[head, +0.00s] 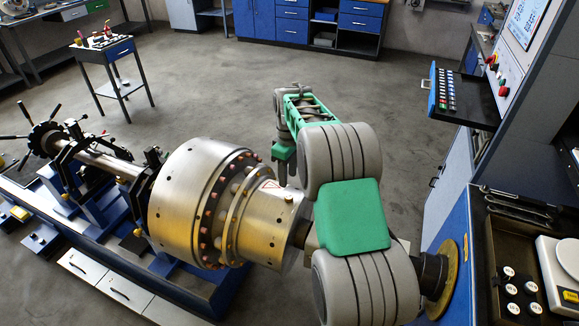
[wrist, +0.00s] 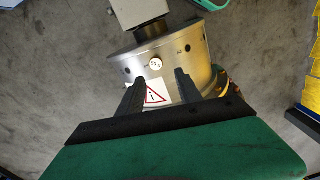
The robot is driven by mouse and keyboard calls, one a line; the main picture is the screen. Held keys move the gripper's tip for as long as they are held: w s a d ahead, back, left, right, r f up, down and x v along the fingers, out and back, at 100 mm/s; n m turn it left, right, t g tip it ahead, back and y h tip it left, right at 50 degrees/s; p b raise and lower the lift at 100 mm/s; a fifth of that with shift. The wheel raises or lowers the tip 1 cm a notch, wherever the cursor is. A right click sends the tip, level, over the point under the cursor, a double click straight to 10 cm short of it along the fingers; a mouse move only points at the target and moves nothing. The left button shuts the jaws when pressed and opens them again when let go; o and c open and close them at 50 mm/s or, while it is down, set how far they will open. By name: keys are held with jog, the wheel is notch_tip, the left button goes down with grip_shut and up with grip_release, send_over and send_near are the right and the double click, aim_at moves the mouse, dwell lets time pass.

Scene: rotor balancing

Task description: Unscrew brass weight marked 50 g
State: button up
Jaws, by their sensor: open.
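In the wrist view a small round weight (wrist: 156,63) with a white marked face sits on the side of the metal rotor's end cylinder (wrist: 195,55). Its marking looks like 50 but is small. My gripper (wrist: 158,76) is open and empty, its two dark fingers apart on either side of a warning triangle label (wrist: 155,93). The weight shows beyond the fingertips, roughly in line with the gap, with nothing gripped. In the head view my gripper (head: 291,178) hangs above the right end of the large steel rotor (head: 190,195); its fingers are partly hidden by my arm.
The rotor lies on a blue balancing machine (head: 215,290). At right a dark tray (head: 495,255) holds several white-faced weights beside a white scale (head: 565,270). A control cabinet (head: 520,75) stands behind. A small side table (head: 105,55) is far left. The floor behind is clear.

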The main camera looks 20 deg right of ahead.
aim_at(289, 196)
jog(key=shift+w+d+f, duration=0.15)
jog(key=shift+d+f, duration=0.05)
jog(key=shift+f, duration=0.2)
jog(key=shift+w+d+f, duration=0.15)
jog(key=shift+f, duration=0.2)
notch_tip(289, 196, down, 8)
jog(key=b, duration=0.5)
jog(key=shift+s+a+r, duration=0.1)
jog(key=shift+r, duration=0.15)
jog(key=shift+r, duration=0.1)
grip_shut()
jog(key=shift+n, duration=0.3)
